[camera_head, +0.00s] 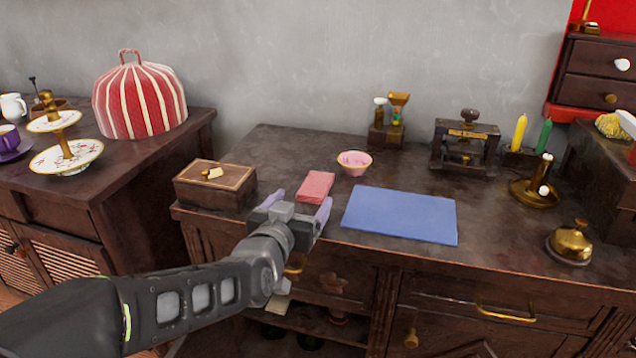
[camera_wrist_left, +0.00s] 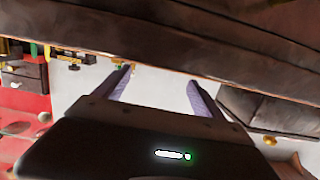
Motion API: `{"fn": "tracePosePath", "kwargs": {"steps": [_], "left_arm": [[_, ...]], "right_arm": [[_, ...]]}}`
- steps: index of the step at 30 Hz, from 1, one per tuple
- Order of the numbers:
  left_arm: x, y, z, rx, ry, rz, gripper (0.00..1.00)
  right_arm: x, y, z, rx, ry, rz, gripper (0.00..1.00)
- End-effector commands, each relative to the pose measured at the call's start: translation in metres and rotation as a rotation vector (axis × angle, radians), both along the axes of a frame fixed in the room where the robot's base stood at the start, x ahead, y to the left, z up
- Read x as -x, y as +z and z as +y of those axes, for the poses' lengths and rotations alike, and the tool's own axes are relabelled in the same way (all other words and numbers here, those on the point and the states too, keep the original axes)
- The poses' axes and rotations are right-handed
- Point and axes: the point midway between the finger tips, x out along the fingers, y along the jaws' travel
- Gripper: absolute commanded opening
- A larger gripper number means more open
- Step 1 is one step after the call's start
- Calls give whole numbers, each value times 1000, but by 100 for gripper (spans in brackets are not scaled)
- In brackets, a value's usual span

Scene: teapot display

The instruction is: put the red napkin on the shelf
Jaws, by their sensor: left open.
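The red napkin (camera_head: 316,186) lies folded flat on the dark wooden cabinet top, between a wooden box and a blue mat. My left gripper (camera_head: 298,203) is open and empty at the front edge of the cabinet, just in front of the napkin. Its purple fingers also show in the left wrist view (camera_wrist_left: 158,80), spread apart with nothing between them. I cannot make out the napkin in that view. An open shelf space (camera_head: 315,322) shows low in the cabinet front, partly hidden by my left arm. My right gripper is not in view.
The wooden box (camera_head: 215,184) stands left of the napkin, a pink bowl (camera_head: 354,163) behind it, the blue mat (camera_head: 400,215) to its right. A brass bell (camera_head: 570,242) and candle holder (camera_head: 535,188) stand farther right. A red striped cozy (camera_head: 138,98) is on the left cabinet.

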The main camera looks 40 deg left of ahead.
Motion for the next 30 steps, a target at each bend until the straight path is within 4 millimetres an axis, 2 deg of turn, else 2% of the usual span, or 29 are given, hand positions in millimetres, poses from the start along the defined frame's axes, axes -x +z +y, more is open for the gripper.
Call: {"fn": "tracePosePath", "kwargs": {"steps": [5,13,24,30], "left_arm": [[-2,0,1,0,0,0,80],[-23,-4,8,1,0,2,80],[-27,-5,9,0,0,0,80],[-49,-13,16,0,0,2,80]], "right_arm": [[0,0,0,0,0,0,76],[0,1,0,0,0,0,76],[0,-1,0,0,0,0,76],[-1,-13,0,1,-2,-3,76]]}}
